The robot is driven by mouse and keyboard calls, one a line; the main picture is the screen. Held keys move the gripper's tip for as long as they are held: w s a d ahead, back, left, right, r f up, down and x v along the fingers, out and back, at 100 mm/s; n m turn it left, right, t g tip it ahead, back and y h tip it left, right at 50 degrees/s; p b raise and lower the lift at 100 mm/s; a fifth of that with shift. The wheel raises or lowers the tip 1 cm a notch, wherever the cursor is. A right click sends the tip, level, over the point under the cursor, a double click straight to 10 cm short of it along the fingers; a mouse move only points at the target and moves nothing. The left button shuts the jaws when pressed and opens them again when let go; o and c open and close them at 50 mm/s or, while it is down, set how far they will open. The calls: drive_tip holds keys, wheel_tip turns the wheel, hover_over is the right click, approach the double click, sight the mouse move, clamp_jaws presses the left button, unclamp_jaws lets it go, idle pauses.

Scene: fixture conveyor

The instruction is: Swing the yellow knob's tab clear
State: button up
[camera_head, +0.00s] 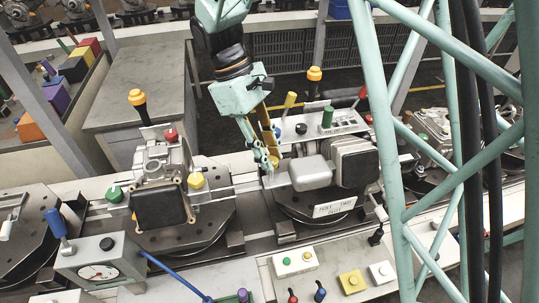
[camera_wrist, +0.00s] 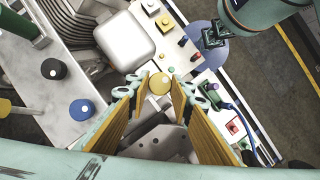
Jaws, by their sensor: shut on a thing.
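The yellow knob (camera_head: 274,161) sits at the left end of the right-hand fixture, beside a rounded silver housing (camera_head: 311,172). In the wrist view the yellow knob (camera_wrist: 159,84) lies between my two fingertips, with the silver housing (camera_wrist: 124,40) just above it. My gripper (camera_head: 268,158) reaches down from above and is shut on the knob; its fingers also show in the wrist view (camera_wrist: 159,82). The knob's tab cannot be made out; the fingers and the knob hide that area. A second yellow knob (camera_head: 196,180) is on the left-hand fixture, apart from my gripper.
Close behind the gripper stand a yellow-topped lever (camera_head: 290,99), a black knob (camera_head: 301,129) and a green cylinder (camera_head: 327,117). A blue knob (camera_wrist: 82,110) is left of the fingers. A button box (camera_head: 296,262) is in front. The grey cabinet top (camera_head: 140,85) is mostly clear.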

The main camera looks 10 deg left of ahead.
drive_tip(key=o, duration=0.8)
drive_tip(key=shift+o, duration=0.2)
drive_tip(key=shift+r, duration=0.1)
drive_tip(key=v, duration=1.1)
drive_tip(key=shift+a+r, duration=0.2)
drive_tip(key=shift+r, duration=0.15)
drive_tip(key=shift+w, duration=0.1)
